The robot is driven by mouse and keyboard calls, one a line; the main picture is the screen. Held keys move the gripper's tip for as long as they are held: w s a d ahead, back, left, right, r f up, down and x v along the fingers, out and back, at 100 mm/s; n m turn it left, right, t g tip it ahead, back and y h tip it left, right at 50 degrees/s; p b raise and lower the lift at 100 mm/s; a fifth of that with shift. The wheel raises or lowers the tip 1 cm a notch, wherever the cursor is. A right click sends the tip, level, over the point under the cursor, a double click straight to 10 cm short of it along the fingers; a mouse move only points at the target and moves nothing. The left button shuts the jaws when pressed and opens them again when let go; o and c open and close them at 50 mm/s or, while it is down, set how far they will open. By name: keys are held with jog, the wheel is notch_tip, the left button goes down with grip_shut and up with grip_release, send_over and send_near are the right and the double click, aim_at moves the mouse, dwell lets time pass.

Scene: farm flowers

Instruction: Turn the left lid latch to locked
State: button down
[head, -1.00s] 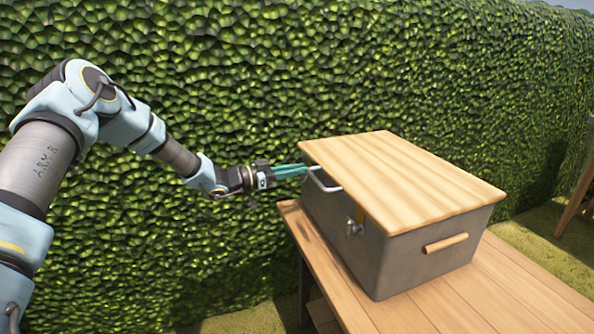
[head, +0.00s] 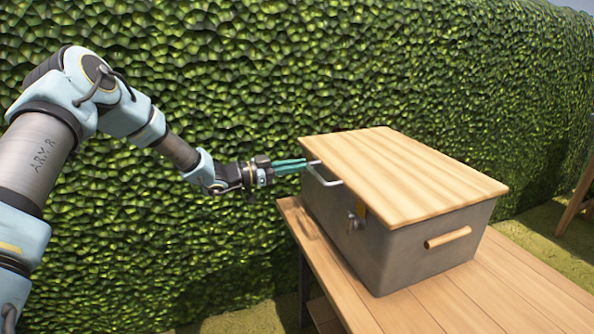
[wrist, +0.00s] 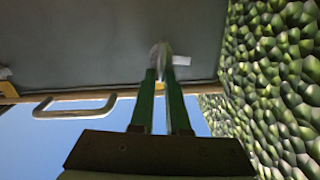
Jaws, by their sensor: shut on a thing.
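A grey box with a pale wooden lid (head: 400,175) stands on a wooden table. My gripper (head: 303,164) reaches in from the left to the far end of the box's latch side, just under the lid's edge. In the wrist view, my two green fingers (wrist: 162,75) are shut on a small metal latch piece (wrist: 161,55) against the grey box wall (wrist: 100,40). This left latch is hidden in the head view, and its exact angle is hard to tell. The other latch (head: 355,221) shows nearer the camera on the same side.
A metal handle (head: 325,178) sticks out from the lid's edge close to my fingers; it also shows in the wrist view (wrist: 75,107). A wooden grip (head: 447,238) is on the box's near end. A green hedge (head: 240,60) stands behind. The table (head: 500,285) is bare at right.

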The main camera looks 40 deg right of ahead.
jog(key=m+b, duration=0.5)
jog(key=b, duration=0.2)
jog(key=f+m+b, duration=0.1)
jog(key=m+b, duration=0.4)
jog(key=b, duration=0.2)
jog(key=s+f+m+b, duration=0.1)
jog(key=m+b, duration=0.5)
jog(key=b, duration=0.1)
jog(key=shift+s+a+f, duration=0.1)
jog(key=shift+a+f, duration=0.1)
jog(key=shift+a, duration=0.15)
jog(key=shift+r+b, duration=0.1)
jog(key=shift+b, duration=0.2)
jog(key=c, duration=0.9)
grip_release()
jog(key=p+v, duration=0.1)
jog(key=v, duration=0.9)
jog(key=shift+a+p, duration=0.3)
jog(key=shift+a, duration=0.05)
